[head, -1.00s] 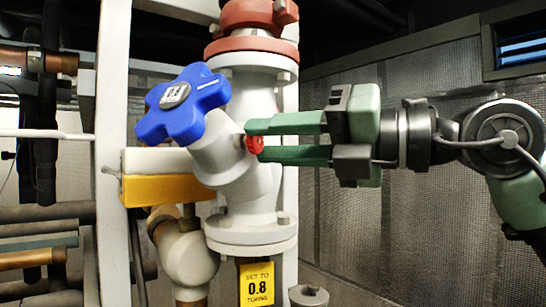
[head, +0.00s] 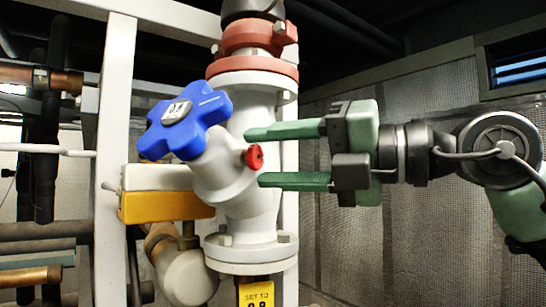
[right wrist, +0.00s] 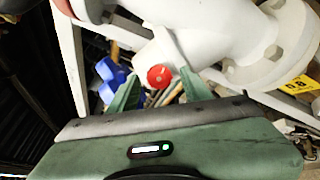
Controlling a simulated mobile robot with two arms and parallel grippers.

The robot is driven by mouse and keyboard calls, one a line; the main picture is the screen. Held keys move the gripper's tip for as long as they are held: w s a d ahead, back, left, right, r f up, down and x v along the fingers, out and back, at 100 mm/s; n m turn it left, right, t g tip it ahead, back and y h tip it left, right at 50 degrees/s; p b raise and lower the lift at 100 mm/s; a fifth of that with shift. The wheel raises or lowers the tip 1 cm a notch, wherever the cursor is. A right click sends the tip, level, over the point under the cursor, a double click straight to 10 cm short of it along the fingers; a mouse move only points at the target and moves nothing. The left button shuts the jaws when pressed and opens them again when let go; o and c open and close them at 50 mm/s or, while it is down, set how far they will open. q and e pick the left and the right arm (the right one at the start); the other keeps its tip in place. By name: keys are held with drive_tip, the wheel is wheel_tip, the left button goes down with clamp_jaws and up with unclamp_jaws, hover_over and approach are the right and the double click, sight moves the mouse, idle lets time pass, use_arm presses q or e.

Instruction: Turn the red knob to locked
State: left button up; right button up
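The small red knob (head: 254,157) sits on the side of the grey-white valve body (head: 237,190), to the right of the big blue handwheel (head: 184,124). My right gripper (head: 257,157) is open, its green fingers apart above and below the knob in the head view. In the right wrist view the red knob (right wrist: 159,76) shows whole between the fingertips, and the right gripper (right wrist: 155,90) does not appear to touch it. My left gripper is not in view.
A yellow and white box (head: 165,205) is left of the valve. A white upright post (head: 113,150) stands behind it. Red flanges (head: 253,55) top the pipe. A yellow tag (head: 258,294) hangs below. The mesh wall (head: 400,240) is behind my right arm.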

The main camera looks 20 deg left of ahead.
drive_tip(key=shift+d, duration=0.15)
drive_tip(key=shift+d+b, duration=0.3)
drive_tip(key=s+d+b, duration=0.1)
drive_tip(key=d+b, duration=0.1)
drive_tip(key=d, duration=0.5)
drive_tip(key=shift+s, duration=0.15)
